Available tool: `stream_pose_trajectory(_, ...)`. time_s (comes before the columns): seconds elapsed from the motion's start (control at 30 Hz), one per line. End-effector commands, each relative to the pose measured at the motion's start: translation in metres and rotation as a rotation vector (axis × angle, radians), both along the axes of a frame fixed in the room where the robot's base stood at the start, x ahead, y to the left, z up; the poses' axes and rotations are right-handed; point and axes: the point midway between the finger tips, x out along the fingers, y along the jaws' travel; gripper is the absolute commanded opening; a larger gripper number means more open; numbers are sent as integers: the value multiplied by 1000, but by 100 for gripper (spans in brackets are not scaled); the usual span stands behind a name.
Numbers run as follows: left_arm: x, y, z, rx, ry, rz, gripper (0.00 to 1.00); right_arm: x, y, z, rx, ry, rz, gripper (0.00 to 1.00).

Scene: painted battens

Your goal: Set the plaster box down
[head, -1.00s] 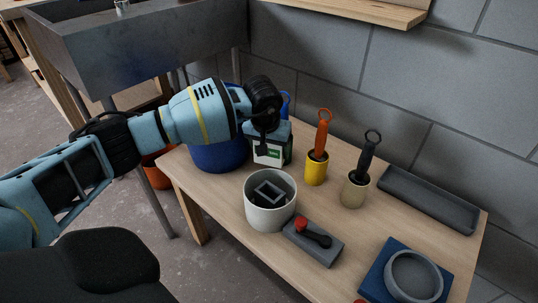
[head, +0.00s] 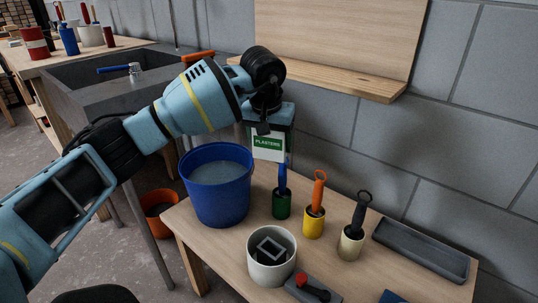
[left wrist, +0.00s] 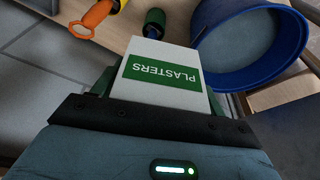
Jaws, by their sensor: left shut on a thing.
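The plaster box (head: 268,147) is white and green with a "PLASTERS" label. My left gripper (head: 266,112) is shut on it and holds it up in the air, behind the blue bucket as the head view shows it. In the left wrist view the box (left wrist: 165,72) fills the space between the fingers of my left gripper (left wrist: 155,100). The wooden table (head: 215,262) lies below. A wooden shelf (head: 330,78) on the wall is just to the right of the gripper in the head view. My right gripper is not in view.
A blue bucket (head: 216,197) of water stands at the table's left end. Green (head: 282,204), yellow (head: 314,224) and cream (head: 350,246) holders with handled tools stand in a row.

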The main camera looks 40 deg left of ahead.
Motion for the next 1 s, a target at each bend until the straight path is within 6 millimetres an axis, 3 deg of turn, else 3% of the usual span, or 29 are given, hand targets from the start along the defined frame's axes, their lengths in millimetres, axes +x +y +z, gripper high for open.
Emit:
stream_pose_trajectory(0.2, 0, 0, 16, 0, 1, -1, 47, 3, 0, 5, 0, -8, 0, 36)
stream_pose_trajectory(0.67, -1, -2, 16, 1, 1, -4, 47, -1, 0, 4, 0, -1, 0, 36)
stream_pose_trajectory(0.83, -12, -20, 6, 2, 3, -37, 47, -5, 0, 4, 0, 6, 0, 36)
stream_pose_trajectory(1.0, -41, -58, -13, 2, 4, -105, 47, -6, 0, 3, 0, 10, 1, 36)
